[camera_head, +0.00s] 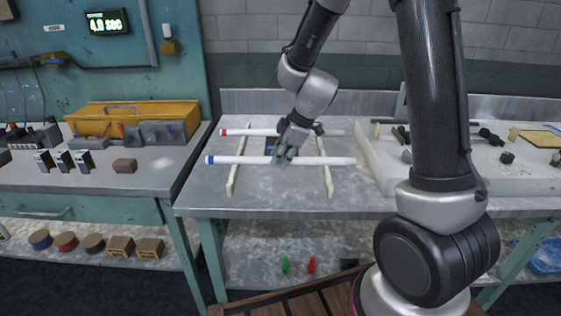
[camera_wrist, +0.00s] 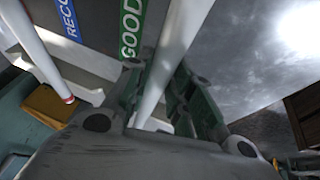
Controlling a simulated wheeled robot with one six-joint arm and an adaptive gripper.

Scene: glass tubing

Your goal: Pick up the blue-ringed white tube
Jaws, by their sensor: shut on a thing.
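The blue-ringed white tube (camera_head: 235,160) lies level across the metal table in the head view, with its blue ring near the left end. My gripper (camera_head: 284,154) is shut on it near its middle, coming from above. I cannot tell whether the tube touches the two pale rails under it. In the wrist view, the white tube (camera_wrist: 176,48) runs between the fingers of my gripper (camera_wrist: 160,108); its blue ring is not seen there. A red-ringed white tube (camera_head: 245,132) lies behind, parallel to it, and shows at the left of the wrist view (camera_wrist: 42,52).
Pale rails (camera_head: 234,179) (camera_head: 327,178) stand left and right on the table (camera_head: 275,195). Signs reading "GOOD" (camera_wrist: 132,28) and "RECO" (camera_wrist: 68,18) show in the wrist view. A white board with tools (camera_head: 378,168) is at right. A yellow toolbox (camera_head: 130,112) stands on the left bench.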

